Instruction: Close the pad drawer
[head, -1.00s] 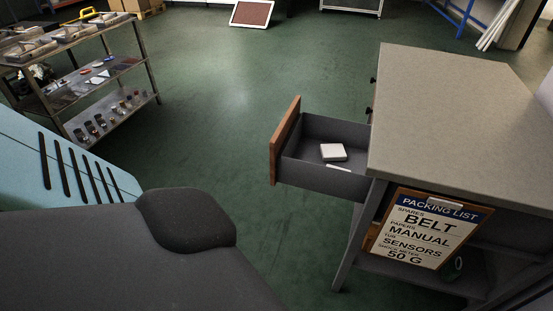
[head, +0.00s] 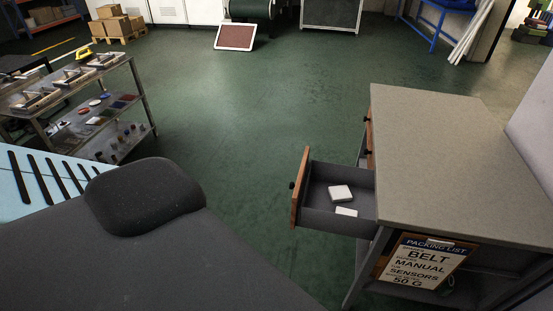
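The pad drawer (head: 340,217) is pulled out to the left from the grey-topped cabinet (head: 450,150). It has a wooden front (head: 300,187) with a dark knob (head: 291,185) on its outer face. Inside lie a white block-like pad (head: 341,192) and a smaller white piece (head: 346,211). Neither of my grippers is in view.
A packing list sign (head: 425,262) hangs on the cabinet's near side. A metal shelf cart (head: 130,110) with trays and small parts stands at the left. A light blue slotted panel (head: 45,185) is at the lower left. The green floor (head: 240,110) left of the drawer is clear.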

